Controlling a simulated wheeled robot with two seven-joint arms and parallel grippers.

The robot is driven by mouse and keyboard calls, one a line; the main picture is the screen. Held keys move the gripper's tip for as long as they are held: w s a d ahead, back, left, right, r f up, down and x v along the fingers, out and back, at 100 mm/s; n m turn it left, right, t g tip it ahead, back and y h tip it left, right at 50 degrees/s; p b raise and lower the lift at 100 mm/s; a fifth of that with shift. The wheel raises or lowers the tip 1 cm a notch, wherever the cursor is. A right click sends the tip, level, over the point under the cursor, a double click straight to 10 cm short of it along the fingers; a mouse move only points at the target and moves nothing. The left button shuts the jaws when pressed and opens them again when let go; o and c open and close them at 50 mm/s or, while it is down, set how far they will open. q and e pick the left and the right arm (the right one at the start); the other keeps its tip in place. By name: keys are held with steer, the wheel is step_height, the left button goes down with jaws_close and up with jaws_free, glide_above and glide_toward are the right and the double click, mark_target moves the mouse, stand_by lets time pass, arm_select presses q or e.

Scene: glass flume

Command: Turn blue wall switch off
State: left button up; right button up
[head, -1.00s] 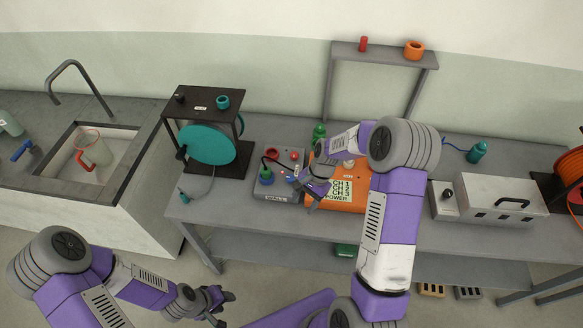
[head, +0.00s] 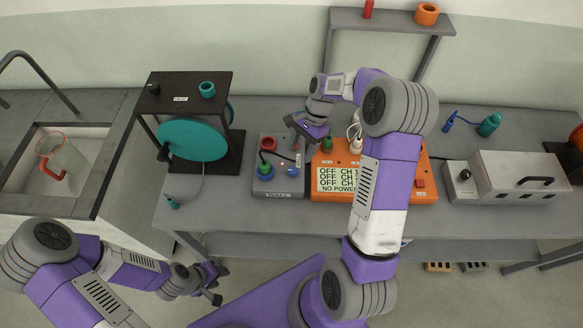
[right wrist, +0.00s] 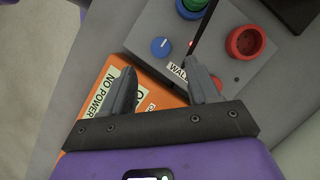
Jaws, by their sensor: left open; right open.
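The blue switch is a round knob (head: 292,172) on the front right of the grey box labelled WALL (head: 272,190). In the right wrist view the blue knob (right wrist: 160,48) shows a white pointer line, and a small red mark is beside it. My right gripper (head: 293,132) is open and empty, near the box's back right corner, apart from the knob. In the right wrist view its fingers (right wrist: 160,78) spread short of the knob. My left gripper (head: 216,283) is open and empty, low in front of the bench.
A red socket (head: 269,143) and a plug with a black cable (head: 265,170) are on the WALL box. The orange unit (head: 400,187) beside it displays OFF and NO POWER. A teal wheel stand (head: 192,139) is to the left, a grey-white box (head: 520,175) to the right.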

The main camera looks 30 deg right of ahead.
mark_target(293, 170)
steer(key=b+x, duration=0.1)
steer(key=x, duration=0.7)
steer(key=shift+d+f, duration=0.1)
steer(key=shift+f, duration=0.05)
arm_select(q)
steer(key=shift+f, duration=0.8)
arm_select(e)
steer(key=c, duration=1)
steer(key=shift+c, duration=0.2)
